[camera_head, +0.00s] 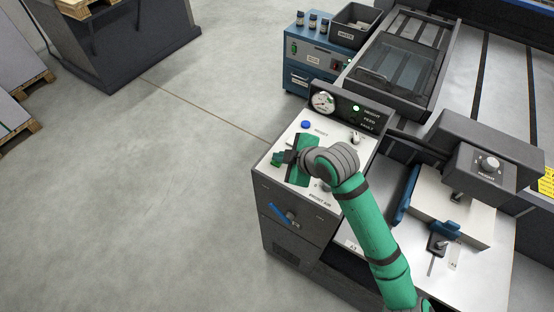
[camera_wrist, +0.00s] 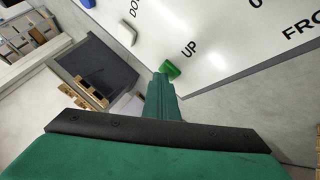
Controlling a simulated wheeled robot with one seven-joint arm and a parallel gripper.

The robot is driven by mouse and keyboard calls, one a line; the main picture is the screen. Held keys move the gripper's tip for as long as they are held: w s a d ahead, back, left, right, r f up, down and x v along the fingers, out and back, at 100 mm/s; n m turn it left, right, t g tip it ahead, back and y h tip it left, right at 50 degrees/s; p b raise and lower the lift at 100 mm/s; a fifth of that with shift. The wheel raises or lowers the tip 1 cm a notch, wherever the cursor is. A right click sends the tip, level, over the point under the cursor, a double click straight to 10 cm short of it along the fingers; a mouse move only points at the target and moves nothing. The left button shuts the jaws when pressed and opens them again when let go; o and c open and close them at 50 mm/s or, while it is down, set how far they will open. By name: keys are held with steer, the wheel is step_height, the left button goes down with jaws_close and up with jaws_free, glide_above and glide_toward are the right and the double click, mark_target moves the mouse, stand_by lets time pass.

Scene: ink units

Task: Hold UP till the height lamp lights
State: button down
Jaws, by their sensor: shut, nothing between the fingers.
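The white control panel (camera_head: 318,196) sits on a dark cabinet. In the wrist view a green button (camera_wrist: 170,69) lies beside the UP label (camera_wrist: 189,48). My gripper (camera_wrist: 161,82) is shut and empty, its tip at the lower edge of that button; I cannot tell whether it presses. In the head view my gripper (camera_head: 279,158) is over the panel's left edge, and my arm hides part of the panel. The height lamp (camera_head: 356,108), by the HEIGHT label on the dark upright plate, shows bright greenish white. The feed and fault lamps look dark.
A round gauge (camera_head: 323,101) and a blue button (camera_head: 305,124) are above my gripper in the head view. A blue-handled switch (camera_head: 283,214) is on the cabinet front. The machine head (camera_head: 477,165) stands right of my arm. Open floor lies to the left.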

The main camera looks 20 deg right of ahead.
mark_target(280, 164)
steer(key=shift+r, duration=0.85)
steer(key=shift+w+d+r, duration=0.1)
steer(key=shift+r, duration=2.4)
